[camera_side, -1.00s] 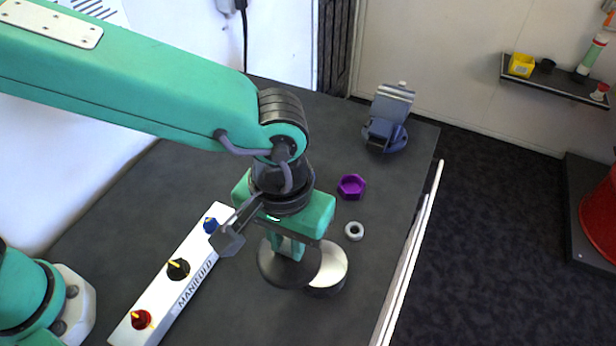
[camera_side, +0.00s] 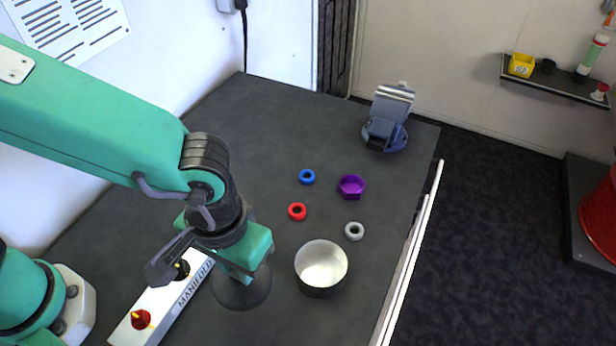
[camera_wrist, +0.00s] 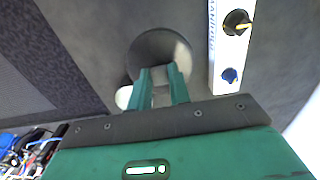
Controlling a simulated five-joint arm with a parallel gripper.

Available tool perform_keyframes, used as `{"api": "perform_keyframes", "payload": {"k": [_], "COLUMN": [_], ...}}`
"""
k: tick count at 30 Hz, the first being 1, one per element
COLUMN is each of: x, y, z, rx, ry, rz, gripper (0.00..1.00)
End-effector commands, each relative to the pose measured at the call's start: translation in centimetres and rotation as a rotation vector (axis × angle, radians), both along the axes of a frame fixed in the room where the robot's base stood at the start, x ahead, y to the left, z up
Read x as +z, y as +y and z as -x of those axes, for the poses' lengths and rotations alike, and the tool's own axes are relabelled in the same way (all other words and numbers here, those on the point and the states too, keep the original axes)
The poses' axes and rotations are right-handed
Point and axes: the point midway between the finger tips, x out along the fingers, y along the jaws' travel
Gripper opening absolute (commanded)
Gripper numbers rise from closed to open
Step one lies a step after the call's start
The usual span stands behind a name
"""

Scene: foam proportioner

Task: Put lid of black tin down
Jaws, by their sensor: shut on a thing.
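The black tin (camera_side: 318,288) stands open and upright on the dark table, with its pale inside showing. Its round dark lid (camera_side: 240,296) is left of the tin in the side view, apart from it. My gripper (camera_side: 238,276) is shut on the lid from above. In the wrist view the gripper (camera_wrist: 162,76) has its fingers at the lid (camera_wrist: 158,47), and a pale bit of the tin (camera_wrist: 123,97) shows behind the left finger. The lid looks about level; I cannot tell whether it touches the table.
The white manifold (camera_side: 194,286) with coloured knobs lies close left of the lid. A blue ring (camera_side: 307,170), red ring (camera_side: 297,205), grey ring (camera_side: 354,224) and purple hex piece (camera_side: 351,188) lie behind the tin. A vise (camera_side: 384,133) stands at the far edge.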

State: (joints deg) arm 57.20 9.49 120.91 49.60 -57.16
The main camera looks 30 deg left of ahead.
Motion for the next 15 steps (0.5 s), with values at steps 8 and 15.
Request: {"api": "perform_keyframes", "payload": {"k": [8,15], "x": [-2.5,-4.8], "y": [1.3,2.3], "z": [-4.0,-7.7], "rx": [0.006,0.005], "ry": [0.002,0.002], "rz": [-0.002,-0.002], "gripper": [0.0,0.0]}}
